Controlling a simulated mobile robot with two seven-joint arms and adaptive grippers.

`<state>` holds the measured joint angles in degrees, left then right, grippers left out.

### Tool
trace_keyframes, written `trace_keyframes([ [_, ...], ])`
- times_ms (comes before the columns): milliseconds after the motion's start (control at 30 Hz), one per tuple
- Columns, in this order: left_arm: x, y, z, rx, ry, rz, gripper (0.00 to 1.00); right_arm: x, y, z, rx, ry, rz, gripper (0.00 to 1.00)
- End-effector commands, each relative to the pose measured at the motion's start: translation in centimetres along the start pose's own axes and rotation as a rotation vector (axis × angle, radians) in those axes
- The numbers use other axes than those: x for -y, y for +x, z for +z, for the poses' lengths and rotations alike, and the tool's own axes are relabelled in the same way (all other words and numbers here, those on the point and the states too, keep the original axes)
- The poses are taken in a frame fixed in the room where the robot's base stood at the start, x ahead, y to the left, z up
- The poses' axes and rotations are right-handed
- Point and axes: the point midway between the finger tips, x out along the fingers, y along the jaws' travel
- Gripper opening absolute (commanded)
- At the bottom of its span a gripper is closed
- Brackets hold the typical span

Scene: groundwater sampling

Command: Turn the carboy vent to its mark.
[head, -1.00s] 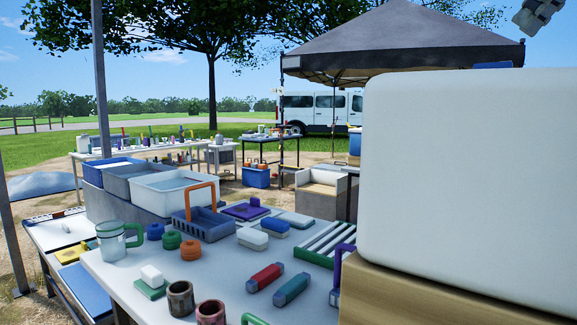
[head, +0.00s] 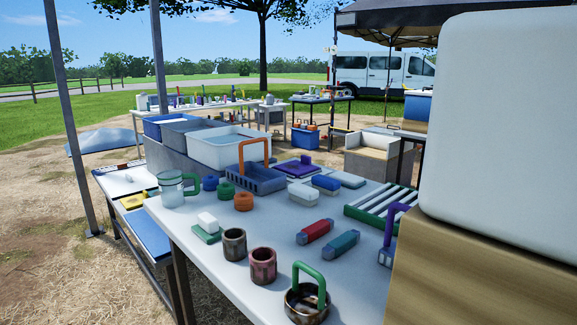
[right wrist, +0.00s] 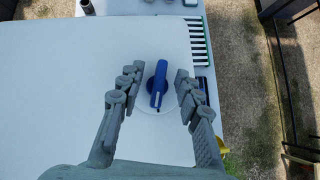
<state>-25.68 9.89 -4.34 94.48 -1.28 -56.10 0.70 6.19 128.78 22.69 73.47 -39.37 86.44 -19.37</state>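The carboy (head: 500,120) is a large white block with rounded edges on a wooden stand at the right of the head view. Its white top (right wrist: 60,85) fills much of the right wrist view. The vent (right wrist: 158,84) is a blue lever-shaped knob on a pale round base, pointing roughly up and down the picture, with a small pale line near its lower end. My right gripper (right wrist: 160,80) is open, one finger on each side of the knob, with gaps showing on both sides. My left gripper is out of view.
The wooden stand (head: 440,275) is beside a white table (head: 215,265) holding cups, a jug, coloured blocks, a blue basket (head: 255,180) and a slatted rack (head: 375,205). White and grey tubs (head: 228,150) stand behind. A canopy pole (head: 160,100) rises at left.

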Motion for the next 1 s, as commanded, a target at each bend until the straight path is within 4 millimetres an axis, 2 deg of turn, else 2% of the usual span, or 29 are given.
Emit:
trace_keyframes([
  [33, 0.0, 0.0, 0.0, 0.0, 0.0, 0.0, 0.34, 0.0, 0.0, 0.0, 0.0, 0.0, 0.0, 0.31],
  [300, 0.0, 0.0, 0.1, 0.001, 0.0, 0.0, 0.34, 0.0, 0.0, 0.0, 0.0, 0.0, 0.0, 0.0],
  [433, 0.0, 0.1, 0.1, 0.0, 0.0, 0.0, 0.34, 0.0, 0.0, 0.0, 0.0, 0.003, -0.003, 0.0],
  [533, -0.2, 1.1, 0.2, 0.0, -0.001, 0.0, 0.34, -0.1, 0.2, -0.2, -0.002, 0.046, -0.047, 0.0],
  [800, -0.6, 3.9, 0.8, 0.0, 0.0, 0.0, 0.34, -0.3, 0.3, -0.2, -0.001, 0.375, -0.333, 0.0],
  [867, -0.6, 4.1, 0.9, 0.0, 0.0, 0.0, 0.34, -0.3, 0.2, -0.1, -0.002, 0.45, -0.397, 0.0],
  [1000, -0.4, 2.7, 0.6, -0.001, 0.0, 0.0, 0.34, -0.2, -0.2, 0.4, -0.004, 0.588, -0.503, 0.0],
])
